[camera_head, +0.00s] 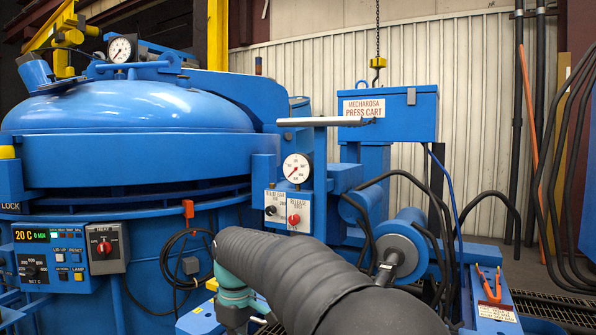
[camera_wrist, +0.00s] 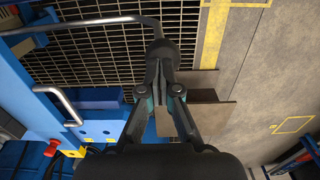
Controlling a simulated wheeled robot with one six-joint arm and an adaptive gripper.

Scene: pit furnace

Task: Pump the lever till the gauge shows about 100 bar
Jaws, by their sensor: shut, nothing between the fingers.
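The pressure gauge (camera_head: 297,168) on the blue press cart has a white face and a red needle pointing lower left; its figures are too small to read. A grey bar (camera_head: 325,121), which looks like the lever, lies nearly level above it. My gripper (camera_wrist: 160,58) is shut in the wrist view, with nothing visible between its fingers. A dark rounded end shows at its tips, and a bent grey tube (camera_wrist: 90,22) runs close by; I cannot tell whether they touch. In the head view my gripper is hidden behind my arm.
Below the gauge is a panel with a black knob (camera_head: 270,210) and a red release knob (camera_head: 294,219). The blue furnace (camera_head: 130,115) fills the left. Hoses (camera_head: 420,185) hang at the right. Floor grating (camera_wrist: 95,55) and bare floor (camera_wrist: 265,70) show below my gripper.

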